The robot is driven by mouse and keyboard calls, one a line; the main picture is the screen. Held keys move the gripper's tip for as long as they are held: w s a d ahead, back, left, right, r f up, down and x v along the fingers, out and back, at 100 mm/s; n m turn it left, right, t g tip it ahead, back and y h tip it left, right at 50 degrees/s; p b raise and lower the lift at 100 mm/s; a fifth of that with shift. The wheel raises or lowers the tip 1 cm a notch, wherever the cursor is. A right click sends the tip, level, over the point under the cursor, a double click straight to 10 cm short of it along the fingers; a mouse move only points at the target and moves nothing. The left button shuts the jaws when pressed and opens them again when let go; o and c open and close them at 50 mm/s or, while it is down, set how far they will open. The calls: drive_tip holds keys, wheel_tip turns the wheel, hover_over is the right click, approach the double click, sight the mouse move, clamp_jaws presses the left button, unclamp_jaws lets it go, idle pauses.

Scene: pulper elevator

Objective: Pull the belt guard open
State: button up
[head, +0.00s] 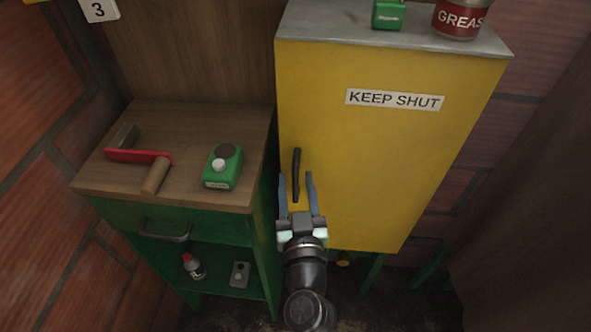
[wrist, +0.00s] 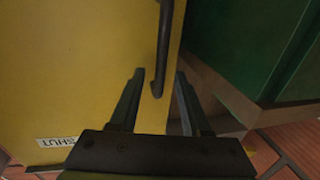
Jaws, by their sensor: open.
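The belt guard (head: 375,150) is a yellow panel with a "KEEP SHUT" label, lying flush and closed on its cabinet. It fills the left of the wrist view (wrist: 75,70). Its black upright bar handle (head: 296,165) is near the guard's left edge. My gripper (head: 296,175) is open, with one blue-grey finger on each side of the handle's lower part. In the wrist view the handle (wrist: 163,45) comes down between the fingertips (wrist: 159,73). The fingers look apart from the handle; how deep they reach around it I cannot tell.
A grease tin (head: 460,18) and a small green box (head: 388,14) sit on the guard's grey top.

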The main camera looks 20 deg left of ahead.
drive_tip(key=shift+x, duration=1.1)
clamp_jaws()
idle(0.7)
